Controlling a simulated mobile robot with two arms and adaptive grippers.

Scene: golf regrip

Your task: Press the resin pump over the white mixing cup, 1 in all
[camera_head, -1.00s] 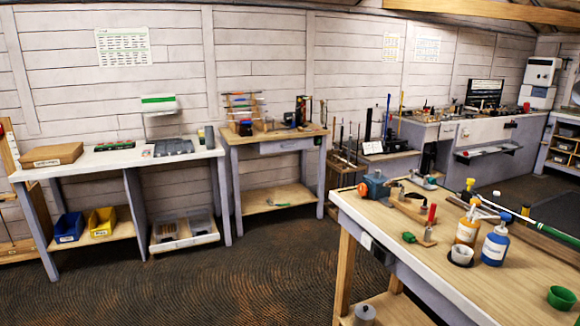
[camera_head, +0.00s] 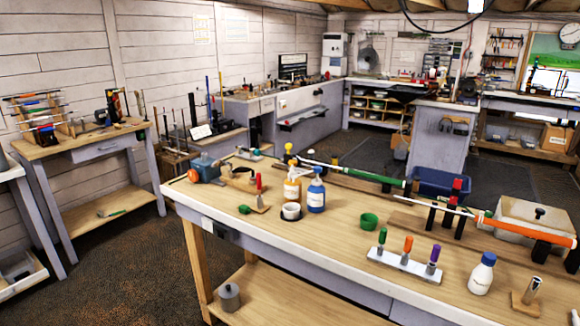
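An amber bottle (camera_head: 292,190) with a yellow pump head (camera_head: 289,150) and a blue bottle (camera_head: 316,196) with a blue top stand side by side on the workbench (camera_head: 225,222). Which of them holds resin cannot be read at this size. The small white mixing cup (camera_head: 291,211) stands just in front of the bottles, on a dark round base. Its inside is too small to make out. Neither of my grippers is in view.
A green cup (camera_head: 369,221) stands right of the bottles. A small tool with a red handle (camera_head: 259,190) stands left. Coloured-handled tools in a white rack (camera_head: 404,263), a white bottle (camera_head: 481,274) and a golf club with an orange grip (camera_head: 530,231) are further right.

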